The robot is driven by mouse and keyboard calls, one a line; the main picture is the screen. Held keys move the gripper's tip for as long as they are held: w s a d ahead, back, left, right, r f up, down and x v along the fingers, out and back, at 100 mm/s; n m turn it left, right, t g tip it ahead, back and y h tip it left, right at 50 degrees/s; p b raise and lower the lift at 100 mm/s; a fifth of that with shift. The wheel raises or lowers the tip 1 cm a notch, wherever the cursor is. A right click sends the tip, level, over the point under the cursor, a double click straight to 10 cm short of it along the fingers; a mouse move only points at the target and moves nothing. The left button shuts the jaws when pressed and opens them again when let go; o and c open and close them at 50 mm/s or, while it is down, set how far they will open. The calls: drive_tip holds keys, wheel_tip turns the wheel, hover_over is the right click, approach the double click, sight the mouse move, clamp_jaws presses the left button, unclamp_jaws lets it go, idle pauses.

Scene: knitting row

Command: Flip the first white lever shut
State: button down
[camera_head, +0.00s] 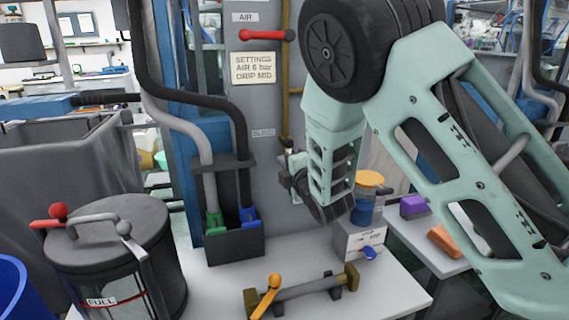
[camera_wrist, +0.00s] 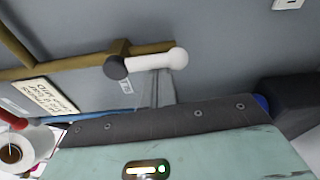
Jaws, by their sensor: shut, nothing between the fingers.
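The white lever (camera_wrist: 160,62) shows in the wrist view, with a rounded end and a dark hub at its left. It sits on a brass pipe (camera_wrist: 65,62) on the grey panel and lies roughly along the pipe. A small tag (camera_wrist: 127,87) hangs below the hub. My gripper (camera_head: 290,172) is close to the panel, shut and empty. Whether it touches the lever cannot be told.
Hoses run into a dark holder (camera_head: 235,244) at left. A yellow-handled pipe (camera_head: 305,290) lies on the white table (camera_head: 395,297). A lidded drum (camera_head: 115,240) stands at front left.

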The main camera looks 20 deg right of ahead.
drive_tip(key=shift+d+n, duration=0.2)
drive_tip(key=shift+n, duration=0.1)
drive_tip(key=d+r+n+g+h+p, duration=0.1)
drive_tip(key=d+n+p, duration=0.4)
drive_tip(key=n, duration=1)
drive_tip(key=shift+d+r+h+p, duration=0.35)
drive_tip(key=shift+r+h+p, duration=0.35)
drive_tip(key=shift+r, duration=0.25)
